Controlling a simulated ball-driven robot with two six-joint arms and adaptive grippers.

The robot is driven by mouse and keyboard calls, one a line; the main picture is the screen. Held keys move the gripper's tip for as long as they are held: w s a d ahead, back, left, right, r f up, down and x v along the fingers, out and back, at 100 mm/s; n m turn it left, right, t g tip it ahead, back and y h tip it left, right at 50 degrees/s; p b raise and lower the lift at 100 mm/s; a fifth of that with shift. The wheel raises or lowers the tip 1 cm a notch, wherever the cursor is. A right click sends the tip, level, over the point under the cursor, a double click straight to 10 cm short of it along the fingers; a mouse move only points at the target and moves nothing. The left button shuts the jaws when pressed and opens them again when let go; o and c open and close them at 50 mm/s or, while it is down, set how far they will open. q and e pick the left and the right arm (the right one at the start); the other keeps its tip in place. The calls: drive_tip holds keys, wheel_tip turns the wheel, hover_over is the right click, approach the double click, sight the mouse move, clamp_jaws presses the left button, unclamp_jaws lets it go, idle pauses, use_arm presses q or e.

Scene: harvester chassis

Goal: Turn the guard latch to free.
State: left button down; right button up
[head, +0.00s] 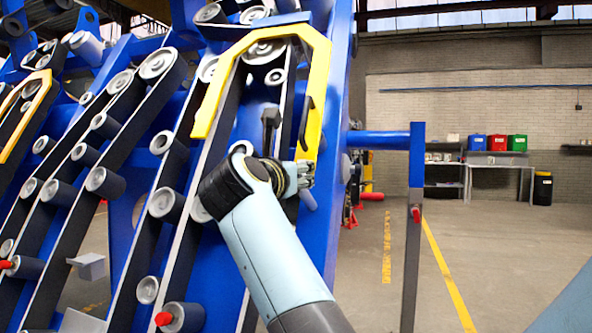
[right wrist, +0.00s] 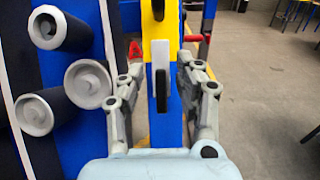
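The yellow guard (head: 318,85) is a bent frame over the belts and rollers on the blue chassis. Its lower right end comes down to my right gripper (head: 304,175). In the right wrist view, a pale plate with a dark upright lever, which looks like the guard latch (right wrist: 162,90), sits just below the yellow guard end (right wrist: 160,18). My right gripper (right wrist: 160,65) is open, with one finger on each side of the latch and gaps visible on both sides. In the head view the latch is hidden by my gripper. My left gripper is not in view.
Rollers (right wrist: 88,84) stick out close to the left of my right gripper. A blue side bar (head: 385,140) with a grey post (head: 412,250) extends to the right. The floor (head: 500,240) beyond is open, up to a table with coloured bins (head: 497,143).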

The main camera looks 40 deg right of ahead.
drive_tip(key=shift+w+d, duration=0.25)
drive_tip(key=shift+d, duration=0.2)
drive_tip(key=shift+s, duration=0.1)
drive_tip(key=shift+c, duration=1.3)
clamp_jaws()
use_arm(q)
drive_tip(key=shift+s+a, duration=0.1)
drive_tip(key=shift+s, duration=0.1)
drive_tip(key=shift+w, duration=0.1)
